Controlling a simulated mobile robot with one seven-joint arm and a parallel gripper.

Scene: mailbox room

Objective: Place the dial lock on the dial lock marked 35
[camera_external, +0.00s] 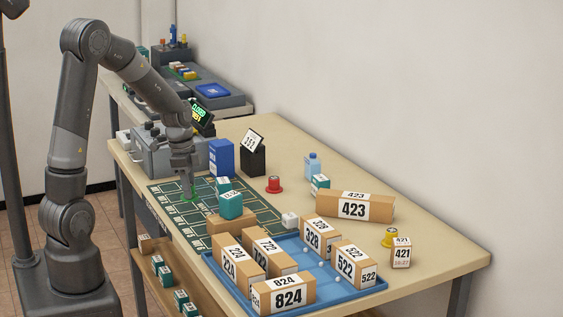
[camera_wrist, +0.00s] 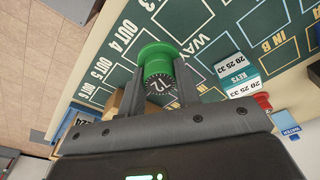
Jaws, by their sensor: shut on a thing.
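A green dial lock with a wide rim and a dark dial face (camera_wrist: 158,86) is between the two fingers of my gripper (camera_wrist: 159,78), which is shut on it. White figures on the dial are upside down and not surely readable. In the external view my gripper (camera_external: 189,184) points down over the dark green marked mat (camera_external: 173,190); whether the lock touches the mat is unclear. No number 35 is readable on either.
Teal key boxes (camera_external: 230,205) stand on the mat. A blue tray (camera_external: 350,289) of numbered parcels is at the front. A blue box (camera_external: 221,157) and black holder (camera_external: 252,158) stand behind the mat. A long parcel (camera_external: 380,208) lies at the right. Bare tabletop is free around the red lock.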

